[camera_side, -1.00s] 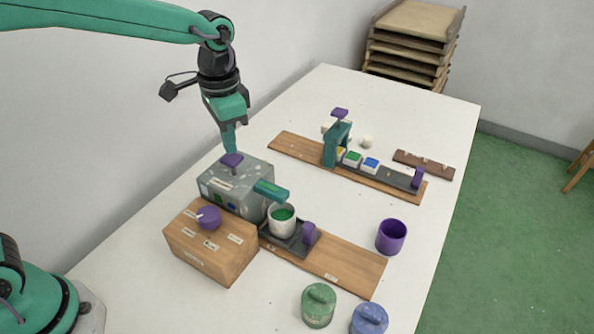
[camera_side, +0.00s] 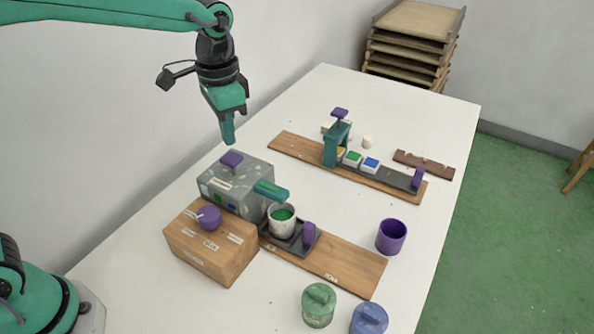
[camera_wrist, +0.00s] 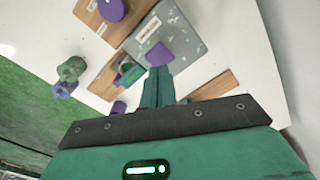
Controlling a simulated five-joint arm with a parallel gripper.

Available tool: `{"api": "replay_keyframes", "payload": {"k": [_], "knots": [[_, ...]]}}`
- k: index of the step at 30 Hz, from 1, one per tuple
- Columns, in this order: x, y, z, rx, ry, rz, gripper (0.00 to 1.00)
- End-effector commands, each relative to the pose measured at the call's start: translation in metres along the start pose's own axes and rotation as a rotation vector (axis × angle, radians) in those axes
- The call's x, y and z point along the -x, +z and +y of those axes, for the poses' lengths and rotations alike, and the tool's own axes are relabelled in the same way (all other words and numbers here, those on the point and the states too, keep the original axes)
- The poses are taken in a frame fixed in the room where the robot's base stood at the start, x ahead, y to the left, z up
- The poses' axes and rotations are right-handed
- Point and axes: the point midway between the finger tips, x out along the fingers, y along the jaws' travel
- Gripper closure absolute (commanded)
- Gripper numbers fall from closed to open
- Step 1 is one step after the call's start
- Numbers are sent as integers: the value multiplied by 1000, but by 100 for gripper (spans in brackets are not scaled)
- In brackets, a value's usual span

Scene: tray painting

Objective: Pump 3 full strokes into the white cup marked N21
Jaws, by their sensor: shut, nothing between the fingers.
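A white cup (camera_side: 282,226) with green paint inside sits on a dark carriage (camera_side: 301,248), below the teal spout (camera_side: 271,190) of the grey pump box (camera_side: 248,203). I cannot read a mark on the cup. The purple pump button (camera_side: 231,160) stands on top of the box; it also shows in the wrist view (camera_wrist: 159,53). My gripper (camera_side: 228,139) is shut and empty, above the button and apart from it. In the wrist view its fingers (camera_wrist: 158,84) point toward the button, and the cup is partly hidden by the spout.
A wooden box with a purple knob (camera_side: 209,217) stands in front of the pump. A teal stamp stand (camera_side: 331,151) with coloured blocks is behind.

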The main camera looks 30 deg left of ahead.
Motion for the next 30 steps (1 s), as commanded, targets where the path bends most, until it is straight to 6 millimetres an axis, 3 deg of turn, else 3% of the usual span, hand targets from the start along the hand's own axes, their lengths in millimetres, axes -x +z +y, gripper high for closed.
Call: {"api": "replay_keyframes", "payload": {"k": [15,30], "knots": [[28,0,0,0,0,0,100],[32,2,0,3,-1,3,100]]}}
